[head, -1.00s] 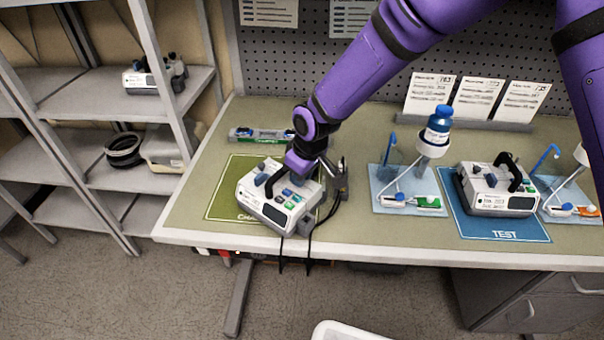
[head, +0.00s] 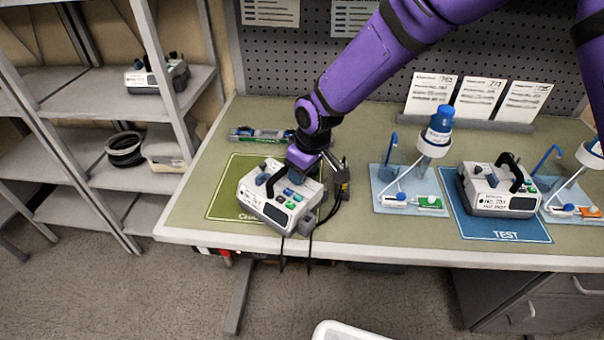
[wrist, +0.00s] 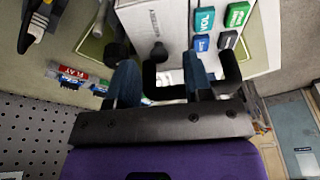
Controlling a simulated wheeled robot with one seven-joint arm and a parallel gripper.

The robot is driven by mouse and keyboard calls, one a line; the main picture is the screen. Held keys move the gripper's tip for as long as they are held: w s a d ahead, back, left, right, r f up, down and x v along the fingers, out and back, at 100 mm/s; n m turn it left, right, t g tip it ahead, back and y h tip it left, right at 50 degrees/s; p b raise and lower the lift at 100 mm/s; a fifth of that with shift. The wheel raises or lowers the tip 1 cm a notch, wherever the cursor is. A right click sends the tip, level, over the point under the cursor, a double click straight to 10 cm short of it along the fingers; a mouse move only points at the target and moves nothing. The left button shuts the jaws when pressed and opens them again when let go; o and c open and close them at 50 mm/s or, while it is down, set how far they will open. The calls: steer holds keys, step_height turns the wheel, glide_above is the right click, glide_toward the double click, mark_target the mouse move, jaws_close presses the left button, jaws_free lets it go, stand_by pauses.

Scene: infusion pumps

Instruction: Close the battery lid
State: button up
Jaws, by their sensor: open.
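A white and grey infusion pump (head: 268,209) with green and blue buttons sits on the green mat at the left of the bench. My gripper (head: 303,160) is at the pump's back right top edge in the head view, and hides part of it. In the wrist view my gripper (wrist: 161,72) is open, with two blue fingers apart at the edge of the pump (wrist: 175,22). A black handle (wrist: 236,80) frames the right finger.
A stand with a blue bottle (head: 437,125) is between the pumps. Dark cables (head: 334,208) hang beside the left pump. A small tray of parts (head: 258,136) lies behind it.

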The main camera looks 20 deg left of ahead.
mark_target(310, 187)
steer(key=v, duration=0.9)
steer(key=shift+d+r, duration=0.1)
